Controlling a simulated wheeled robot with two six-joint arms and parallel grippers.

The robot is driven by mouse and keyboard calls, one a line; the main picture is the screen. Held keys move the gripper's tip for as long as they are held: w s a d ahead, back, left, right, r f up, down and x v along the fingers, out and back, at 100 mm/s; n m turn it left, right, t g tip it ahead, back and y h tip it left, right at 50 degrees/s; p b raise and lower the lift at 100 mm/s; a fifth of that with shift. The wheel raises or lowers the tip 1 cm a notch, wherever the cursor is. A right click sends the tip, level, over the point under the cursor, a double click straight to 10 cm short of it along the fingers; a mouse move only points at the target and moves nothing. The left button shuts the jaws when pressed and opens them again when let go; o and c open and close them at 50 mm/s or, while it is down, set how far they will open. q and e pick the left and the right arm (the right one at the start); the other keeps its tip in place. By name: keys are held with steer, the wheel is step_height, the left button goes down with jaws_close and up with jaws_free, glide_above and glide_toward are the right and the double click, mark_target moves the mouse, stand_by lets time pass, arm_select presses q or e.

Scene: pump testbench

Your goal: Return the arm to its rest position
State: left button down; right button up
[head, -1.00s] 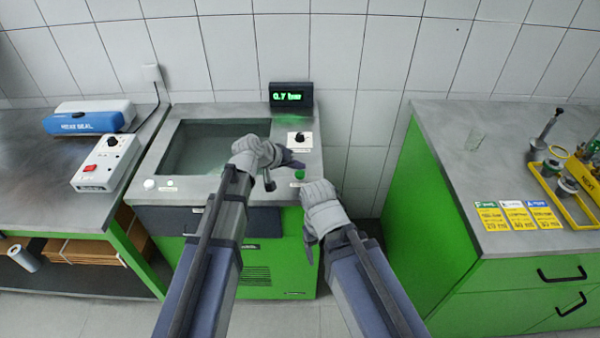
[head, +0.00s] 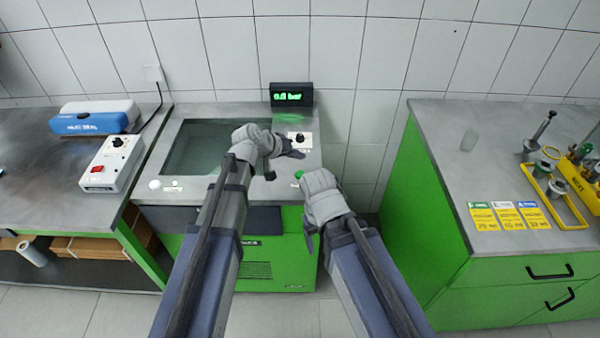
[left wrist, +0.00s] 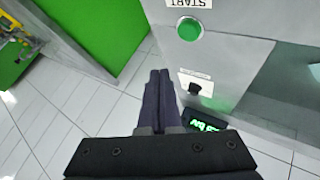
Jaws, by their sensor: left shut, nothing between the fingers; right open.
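My left gripper (head: 284,152) is over the front right part of the pump testbench (head: 262,275), left of the black knob (head: 299,138) in the head view. It is shut and empty. In the left wrist view its dark fingers (left wrist: 160,82) lie together, with the green START button (left wrist: 189,29) beyond them. That button (head: 298,174) also shows in the head view, right below the left gripper. My right gripper (head: 308,238) is lower, in front of the bench's right front edge, and points downward. Its fingers are mostly hidden by its own wrist.
The display (head: 291,95) at the back is lit green. A heat sealer (head: 95,118) and a switch box (head: 112,163) stand on the left table.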

mark_target(299, 199)
stand_by(0.4)
arm_select(q)
steer(key=s+a+f+m+g+y, duration=0.1)
steer(key=s+f+g+y, duration=0.1)
steer(key=s, duration=0.6)
steer(key=s+a+f+m+g+y, duration=0.1)
steer(key=s+a+f+g+y, duration=0.1)
steer(key=s, duration=0.7)
steer(key=s+a+f+m+g+y, duration=0.1)
steer(key=s+y, duration=0.3)
steer(key=s, duration=0.4)
steer(key=shift+s+a+f+g, duration=0.4)
steer(key=shift+a+f+g, duration=0.3)
steer(key=shift+f+g, duration=0.1)
stand_by(4.3)
